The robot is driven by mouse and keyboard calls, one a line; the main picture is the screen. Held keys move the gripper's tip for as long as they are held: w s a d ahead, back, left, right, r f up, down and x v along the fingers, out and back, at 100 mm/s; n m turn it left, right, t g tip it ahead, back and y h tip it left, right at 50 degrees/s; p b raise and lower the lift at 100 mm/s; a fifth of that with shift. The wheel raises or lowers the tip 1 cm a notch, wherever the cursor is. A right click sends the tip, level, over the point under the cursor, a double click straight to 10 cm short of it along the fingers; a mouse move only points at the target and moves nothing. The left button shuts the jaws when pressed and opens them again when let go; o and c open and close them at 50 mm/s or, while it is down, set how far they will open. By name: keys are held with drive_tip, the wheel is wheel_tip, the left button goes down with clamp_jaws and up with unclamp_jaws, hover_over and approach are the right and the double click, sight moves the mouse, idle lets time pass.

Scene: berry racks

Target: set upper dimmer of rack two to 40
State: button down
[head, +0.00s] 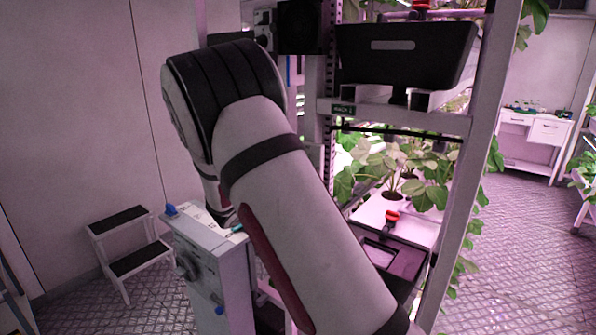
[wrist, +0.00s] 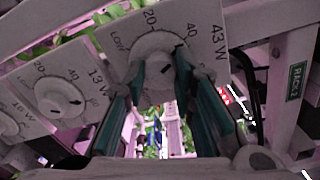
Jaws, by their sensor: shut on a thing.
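My gripper (wrist: 160,72) has its teal fingers closed on either side of a round pale dimmer knob (wrist: 153,58) in the wrist view. The knob's plate has LOW, 20 and 40 marked around it and a 43 W reading at its right. A dark mark on the knob's upper right points close to the 40. The fingers and knob hide the lower part of that scale. A green RACK 2 label (wrist: 296,80) is on the frame at the right. In the head view my arm covers the middle, and neither my gripper nor the gripped knob shows.
A second dimmer (wrist: 58,97) reading 13 W sits left of the gripped one, its mark near 60. Part of another panel (wrist: 12,125) shows farther left. The head view has a step stool (head: 128,245), a grey box unit (head: 205,262) beside my arm, and plants (head: 400,170) on the rack.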

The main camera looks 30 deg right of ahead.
idle(0.4)
drive_tip(key=c, duration=1.3)
unclamp_jaws()
drive_tip(key=v, duration=1.2)
drive_tip(key=shift+r, duration=0.1)
